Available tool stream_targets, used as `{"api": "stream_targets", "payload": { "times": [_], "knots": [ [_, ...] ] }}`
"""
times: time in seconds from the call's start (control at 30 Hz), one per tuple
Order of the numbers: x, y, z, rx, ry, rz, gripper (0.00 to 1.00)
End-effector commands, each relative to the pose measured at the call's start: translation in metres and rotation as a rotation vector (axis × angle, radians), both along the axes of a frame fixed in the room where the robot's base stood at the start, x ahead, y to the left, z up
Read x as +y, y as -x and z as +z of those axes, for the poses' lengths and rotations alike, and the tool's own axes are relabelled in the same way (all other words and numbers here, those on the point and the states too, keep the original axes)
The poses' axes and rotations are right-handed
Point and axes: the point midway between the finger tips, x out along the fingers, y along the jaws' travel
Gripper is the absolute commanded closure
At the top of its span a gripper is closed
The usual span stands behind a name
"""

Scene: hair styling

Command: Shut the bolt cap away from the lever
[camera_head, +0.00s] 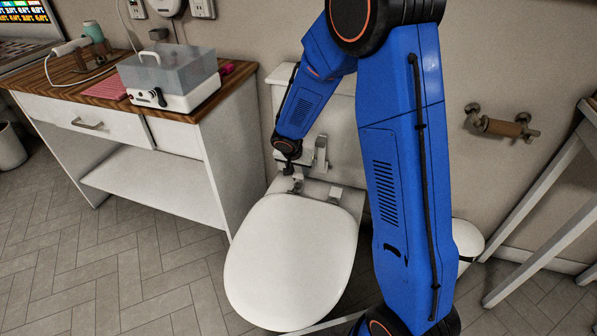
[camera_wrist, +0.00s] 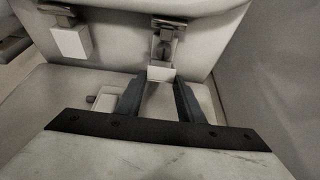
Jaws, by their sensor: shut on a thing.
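A white toilet with its lid down (camera_head: 290,260) stands below my arm. Two small metal fittings show behind the lid, one at left (camera_head: 297,184) and one at right (camera_head: 335,194). My gripper (camera_head: 289,165) is low beside the left one. In the wrist view, my gripper's fingers (camera_wrist: 159,82) point at a white bolt cap (camera_wrist: 162,73) under a metal fitting and are shut on it; the contact is partly hidden. The other bolt cap (camera_wrist: 72,41) sits apart at left. An upright metal piece, perhaps the lever (camera_head: 320,152), is against the tank.
The tank (camera_head: 340,130) stands close behind my gripper. A white cabinet (camera_head: 130,150) with a wooden top is at left, close to the toilet. The floor at front left is clear.

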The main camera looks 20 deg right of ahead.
Motion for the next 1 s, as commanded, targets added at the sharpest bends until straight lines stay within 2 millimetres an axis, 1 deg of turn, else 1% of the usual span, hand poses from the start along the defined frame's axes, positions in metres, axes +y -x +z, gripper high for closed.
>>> {"api": "stream_targets", "payload": {
  "times": [0.37, 1.0],
  "knots": [
    [0.005, 0.006, -0.001, -0.075, 0.051, 0.005, 0.88],
    [0.014, 0.02, -0.008, -0.277, 0.185, 0.004, 0.88]
  ]
}}
